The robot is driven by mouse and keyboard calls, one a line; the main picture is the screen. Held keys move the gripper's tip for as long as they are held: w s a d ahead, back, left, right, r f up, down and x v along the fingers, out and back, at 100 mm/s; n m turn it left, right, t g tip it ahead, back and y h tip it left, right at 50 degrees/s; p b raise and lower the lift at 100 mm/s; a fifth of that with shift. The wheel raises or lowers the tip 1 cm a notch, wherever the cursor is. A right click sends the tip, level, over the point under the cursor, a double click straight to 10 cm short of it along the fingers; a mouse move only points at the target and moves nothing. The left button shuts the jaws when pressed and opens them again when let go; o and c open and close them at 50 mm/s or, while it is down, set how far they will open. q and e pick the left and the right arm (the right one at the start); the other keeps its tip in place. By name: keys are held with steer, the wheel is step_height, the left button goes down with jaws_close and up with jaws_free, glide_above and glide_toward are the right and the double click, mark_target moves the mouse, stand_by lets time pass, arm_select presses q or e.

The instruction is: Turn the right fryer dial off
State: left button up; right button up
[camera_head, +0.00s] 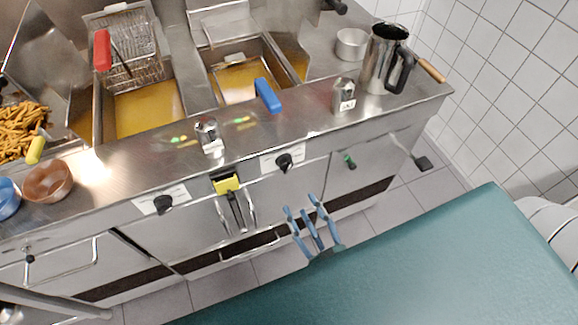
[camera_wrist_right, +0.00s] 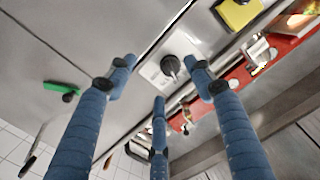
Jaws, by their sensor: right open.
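The right fryer dial (camera_head: 284,161) is a black knob on a white label plate on the steel fryer front, below the blue-handled basket. It also shows in the right wrist view (camera_wrist_right: 171,66), between the tips of my fingers. My right gripper (camera_head: 305,208) is open and empty, with blue fingers. In the head view it sits below and slightly right of the dial, apart from it. The dial's exact pointer position is too small to read.
Another black dial (camera_head: 163,203) is on the front at left. A yellow object (camera_head: 226,184) and steel handles hang between the dials. A green-tipped knob (camera_head: 349,161) is to the right. A teal surface (camera_head: 430,265) fills the lower right. A steel jug (camera_head: 382,60) stands on the counter.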

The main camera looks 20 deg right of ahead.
mark_target(288, 170)
steer(key=shift+m+t, duration=0.3)
steer(key=w+r, duration=0.1)
steer(key=w, duration=0.2)
steer(key=w+r+p, duration=0.1)
steer(key=w, duration=0.3)
steer(key=w+p, duration=0.1)
steer(key=w, duration=0.3)
steer(key=shift+d+r, duration=0.3)
steer(key=shift+r, duration=0.1)
steer(key=c, duration=1.1)
